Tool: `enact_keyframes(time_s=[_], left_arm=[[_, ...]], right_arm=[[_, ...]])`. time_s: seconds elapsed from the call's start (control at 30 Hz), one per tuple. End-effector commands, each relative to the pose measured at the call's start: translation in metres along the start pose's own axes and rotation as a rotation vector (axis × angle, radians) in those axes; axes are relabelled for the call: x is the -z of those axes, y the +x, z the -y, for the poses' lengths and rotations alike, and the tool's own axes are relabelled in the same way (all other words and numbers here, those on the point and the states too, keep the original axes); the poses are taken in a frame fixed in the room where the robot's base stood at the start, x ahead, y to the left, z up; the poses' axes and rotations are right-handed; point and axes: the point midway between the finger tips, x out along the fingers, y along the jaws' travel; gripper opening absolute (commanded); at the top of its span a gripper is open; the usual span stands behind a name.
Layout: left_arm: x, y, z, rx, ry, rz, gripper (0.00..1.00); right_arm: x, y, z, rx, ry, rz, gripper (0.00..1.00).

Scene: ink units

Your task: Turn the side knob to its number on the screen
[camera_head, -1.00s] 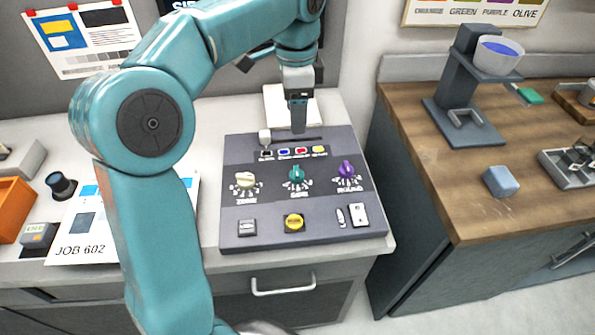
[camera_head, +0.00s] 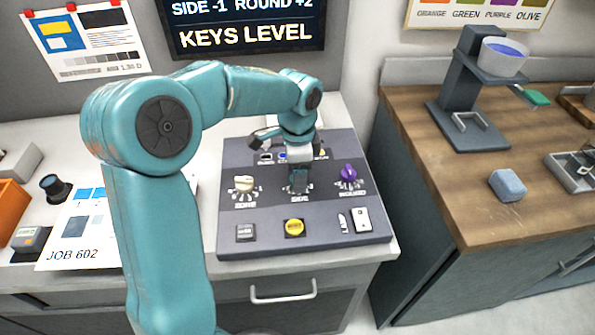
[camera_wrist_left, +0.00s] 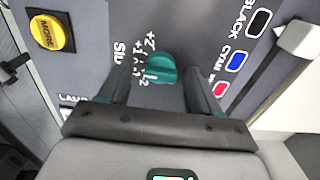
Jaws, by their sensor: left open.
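The grey control panel (camera_head: 330,222) has a row of three knobs: a cream one (camera_head: 245,184) on the left, a teal one in the middle and a purple one (camera_head: 348,173) on the right. My left gripper (camera_head: 298,184) points down over the teal knob and hides it in the head view. In the left wrist view the teal knob (camera_wrist_left: 163,69) sits between the tips of my open left gripper (camera_wrist_left: 157,77). Its printed scale shows +2 to -2; its label is partly hidden. The screen (camera_head: 245,28) reads "SIDE -1 ROUND +2" and "KEYS LEVEL". My right gripper is out of view.
A yellow button (camera_head: 294,228) and a white switch (camera_head: 361,219) are at the panel's front. Coloured keys lie behind the knobs, with a slider lever (camera_wrist_left: 298,40) beyond. A wooden counter (camera_head: 440,150) with a dispenser stands right.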

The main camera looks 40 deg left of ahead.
Motion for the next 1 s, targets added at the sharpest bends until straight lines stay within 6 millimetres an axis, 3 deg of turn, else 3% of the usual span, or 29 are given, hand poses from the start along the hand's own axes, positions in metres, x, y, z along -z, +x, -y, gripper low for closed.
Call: enact_keyframes(time_s=[0.3, 0.47, 0.77, 1.0], left_arm=[[0.0002, 0.0028, 0.0010, 0.000, 0.000, 0.000, 0.60], [0.0002, 0.0026, 0.0010, 0.000, 0.000, 0.000, 0.08], [0.0002, 0.0025, 0.0009, 0.000, -0.030, 0.000, 0.07], [0.0002, 0.0024, 0.0010, 0.000, -0.158, 0.000, 0.07]], right_arm=[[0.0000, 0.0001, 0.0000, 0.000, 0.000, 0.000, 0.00], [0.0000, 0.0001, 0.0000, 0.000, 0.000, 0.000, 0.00], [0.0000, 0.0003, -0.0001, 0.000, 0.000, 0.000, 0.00], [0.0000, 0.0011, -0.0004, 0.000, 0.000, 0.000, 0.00]])
